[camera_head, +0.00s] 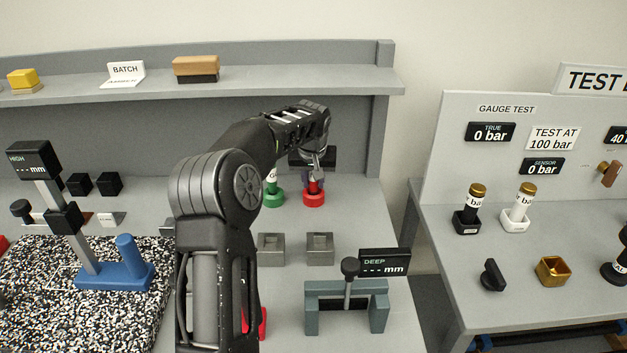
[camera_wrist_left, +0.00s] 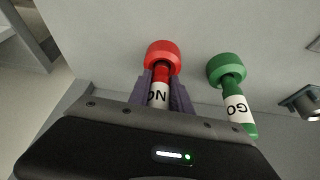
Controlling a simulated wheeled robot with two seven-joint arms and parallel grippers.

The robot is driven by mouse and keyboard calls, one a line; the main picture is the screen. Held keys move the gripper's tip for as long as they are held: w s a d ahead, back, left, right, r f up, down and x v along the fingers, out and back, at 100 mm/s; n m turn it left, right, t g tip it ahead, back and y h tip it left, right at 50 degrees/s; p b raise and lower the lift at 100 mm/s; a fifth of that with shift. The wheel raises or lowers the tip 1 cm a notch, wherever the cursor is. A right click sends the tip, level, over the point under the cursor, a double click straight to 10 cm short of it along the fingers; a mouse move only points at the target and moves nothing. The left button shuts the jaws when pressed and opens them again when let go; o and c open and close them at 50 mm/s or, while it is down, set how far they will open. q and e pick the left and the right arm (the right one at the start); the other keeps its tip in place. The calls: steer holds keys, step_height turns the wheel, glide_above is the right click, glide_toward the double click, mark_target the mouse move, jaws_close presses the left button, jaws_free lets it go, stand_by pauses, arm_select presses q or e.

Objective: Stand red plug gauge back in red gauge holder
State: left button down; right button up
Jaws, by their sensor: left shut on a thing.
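The red plug gauge (camera_wrist_left: 159,94), with a white label reading NO, is between the fingers of my left gripper (camera_wrist_left: 162,76), which is shut on it. Its red end meets the opening of the red gauge holder (camera_wrist_left: 161,51) and looks in line with it; how deep it sits I cannot tell. In the head view my left gripper (camera_head: 317,168) is directly above the red gauge holder (camera_head: 314,199), and the gauge is mostly hidden by the gripper. My right gripper is not in view.
A green gauge (camera_wrist_left: 236,103) labelled GO stands in its green holder (camera_wrist_left: 226,66), close beside the red one. Two grey square blocks (camera_head: 320,248) and the DEEP gauge stand (camera_head: 347,303) are nearer the front. A shelf (camera_head: 300,83) runs above the back.

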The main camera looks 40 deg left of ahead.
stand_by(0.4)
arm_select(q)
steer(key=c, duration=1.1)
jaws_free()
steer(key=b+v, duration=0.1)
steer(key=v, duration=0.6)
steer(key=shift+r, duration=0.4)
steer(key=shift+d, duration=0.2)
